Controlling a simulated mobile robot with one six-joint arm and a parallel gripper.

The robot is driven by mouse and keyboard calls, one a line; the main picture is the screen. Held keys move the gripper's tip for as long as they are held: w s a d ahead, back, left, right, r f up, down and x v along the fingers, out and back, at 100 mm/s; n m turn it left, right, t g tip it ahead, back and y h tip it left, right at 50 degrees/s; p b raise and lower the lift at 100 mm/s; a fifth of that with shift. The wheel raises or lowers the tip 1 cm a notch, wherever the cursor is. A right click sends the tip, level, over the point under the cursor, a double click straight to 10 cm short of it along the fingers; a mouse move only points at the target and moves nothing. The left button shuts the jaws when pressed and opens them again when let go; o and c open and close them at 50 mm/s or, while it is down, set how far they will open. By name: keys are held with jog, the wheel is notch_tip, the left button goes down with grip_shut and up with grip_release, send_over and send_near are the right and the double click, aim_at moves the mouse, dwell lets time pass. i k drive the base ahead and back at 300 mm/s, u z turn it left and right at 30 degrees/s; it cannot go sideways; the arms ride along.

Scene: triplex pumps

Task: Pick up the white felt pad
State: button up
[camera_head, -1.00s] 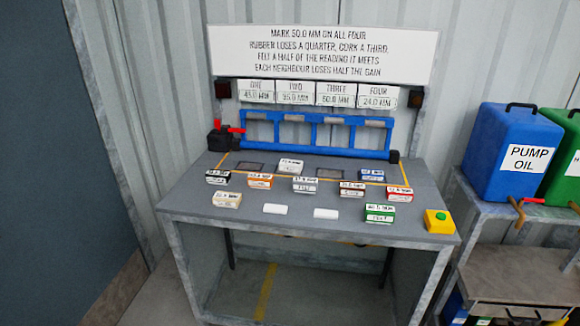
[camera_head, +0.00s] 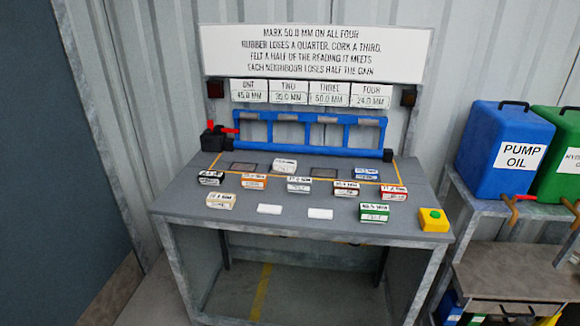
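Two plain white flat pads lie near the front edge of the grey bench, a left one (camera_head: 269,209) and a right one (camera_head: 320,213). They lie side by side with a gap between them and bear no readable label. A white labelled block (camera_head: 284,165) sits farther back, and a whitish labelled block (camera_head: 299,186) sits mid-bench. Their small print is too blurred for me to tell which piece is felt. My gripper is not in view.
Several labelled blocks stand around the pads, including a cream one (camera_head: 221,201) and a green one (camera_head: 374,212). A yellow box with a green button (camera_head: 434,220) is at the front right corner. A blue frame (camera_head: 310,133) stands at the back, below the sign (camera_head: 315,50).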

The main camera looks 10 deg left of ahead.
aim_at(280, 165)
jog(key=z, duration=1.35)
jog(key=i, duration=1.05)
jog(key=u, duration=4.3)
jog(key=i, duration=0.1)
jog(key=z, duration=2.1)
